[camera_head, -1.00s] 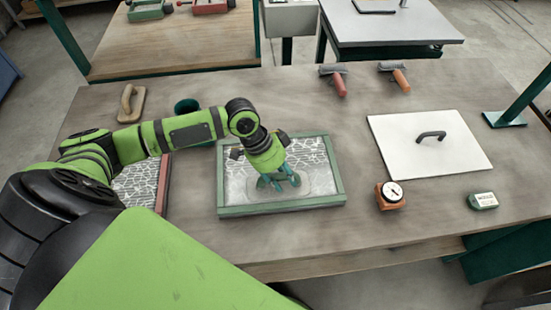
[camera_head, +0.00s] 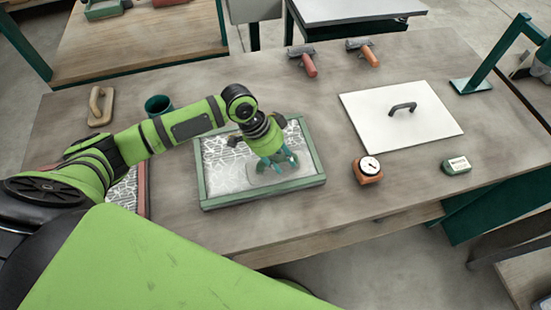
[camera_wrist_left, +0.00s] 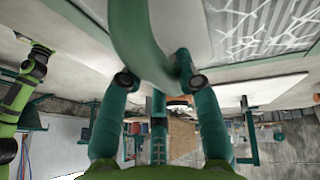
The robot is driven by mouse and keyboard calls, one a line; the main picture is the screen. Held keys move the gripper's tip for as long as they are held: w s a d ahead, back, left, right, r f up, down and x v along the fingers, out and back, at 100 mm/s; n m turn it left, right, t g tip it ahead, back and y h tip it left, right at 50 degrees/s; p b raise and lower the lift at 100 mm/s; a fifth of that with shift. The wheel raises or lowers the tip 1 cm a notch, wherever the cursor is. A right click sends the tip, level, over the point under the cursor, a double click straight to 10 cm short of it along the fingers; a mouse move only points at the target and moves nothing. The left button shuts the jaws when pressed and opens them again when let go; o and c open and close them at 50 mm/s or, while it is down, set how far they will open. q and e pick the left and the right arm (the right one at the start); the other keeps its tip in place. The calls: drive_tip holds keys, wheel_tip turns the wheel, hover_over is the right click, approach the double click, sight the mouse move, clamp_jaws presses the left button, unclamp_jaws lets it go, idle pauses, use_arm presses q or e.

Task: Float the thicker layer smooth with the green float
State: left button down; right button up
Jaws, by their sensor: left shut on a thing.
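The green-framed tray (camera_head: 203,192) lies on the bench and holds a pale layer. The layer is cracked-looking along the back and smoother white at front left. My left gripper (camera_head: 277,163) points down over the tray's right half, shut on the green float (camera_head: 262,180), whose flat plate lies at the layer. Whether the whole plate touches is hidden. In the left wrist view, the float's green curved handle (camera_wrist_left: 135,40) sits between the fingertips, with cracked layer at upper right. My right gripper is not in view.
A red-edged tray (camera_head: 143,190) is partly behind my left arm. A wooden float (camera_head: 100,107) and green cup (camera_head: 158,105) stand at back left.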

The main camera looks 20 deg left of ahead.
use_arm(q)
drive_tip(key=shift+w+d, duration=0.3)
drive_tip(key=shift+d, duration=0.1)
wheel_tip(320, 180, up, 3)
drive_tip(key=p, duration=0.3)
wheel_tip(320, 180, up, 2)
drive_tip(key=shift+r+p, duration=0.1)
drive_tip(key=shift+p, duration=0.35)
drive_tip(key=shift+r, duration=0.95)
